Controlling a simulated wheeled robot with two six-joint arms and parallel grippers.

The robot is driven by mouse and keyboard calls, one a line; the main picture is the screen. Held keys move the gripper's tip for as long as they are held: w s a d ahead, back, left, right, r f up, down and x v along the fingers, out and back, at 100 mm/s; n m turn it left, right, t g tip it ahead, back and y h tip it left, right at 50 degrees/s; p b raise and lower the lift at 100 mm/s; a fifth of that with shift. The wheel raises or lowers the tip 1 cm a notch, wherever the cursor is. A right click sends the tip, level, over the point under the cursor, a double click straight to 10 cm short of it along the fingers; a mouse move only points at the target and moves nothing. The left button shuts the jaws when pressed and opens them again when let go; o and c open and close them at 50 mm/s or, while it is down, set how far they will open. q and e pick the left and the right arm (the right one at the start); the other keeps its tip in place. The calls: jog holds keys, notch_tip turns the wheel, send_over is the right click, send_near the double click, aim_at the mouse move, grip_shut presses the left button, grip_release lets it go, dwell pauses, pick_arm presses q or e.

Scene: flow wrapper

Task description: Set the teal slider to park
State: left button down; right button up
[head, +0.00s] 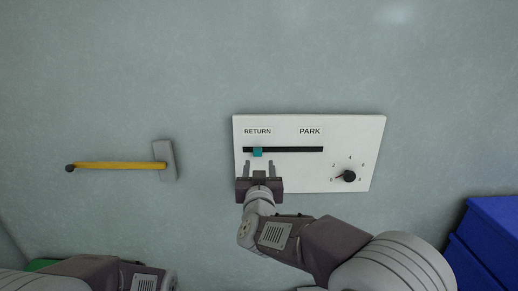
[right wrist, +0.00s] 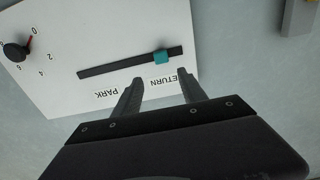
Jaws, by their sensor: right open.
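The teal slider (head: 257,152) sits near the left end of a black slot (head: 295,150) on a white panel (head: 290,176), under the printed word RETURN. The word PARK is printed above the slot's right part. My right gripper (head: 258,165) is open just below the slider in the head view, with its fingers to either side of the slider's line. In the right wrist view the slider (right wrist: 161,57) lies beyond the open fingertips (right wrist: 160,82), apart from them, with nothing between the fingers. My left arm (head: 110,274) shows at the bottom left; its gripper jaws are not visible.
A black knob (head: 347,177) with a number scale is at the panel's lower right. Blue boxes (head: 490,230) stand at the lower right. The surface between tool and panel is clear.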

aim_at(258, 151)
jog(key=w+p, duration=0.2)
jog(key=w, duration=0.6)
jog(key=shift+w+a, duration=0.15)
jog(key=shift+w+a+f, duration=0.1)
jog(key=shift+w+a, duration=0.05)
jog(key=shift+w, duration=0.35)
grip_shut()
dwell(0.6)
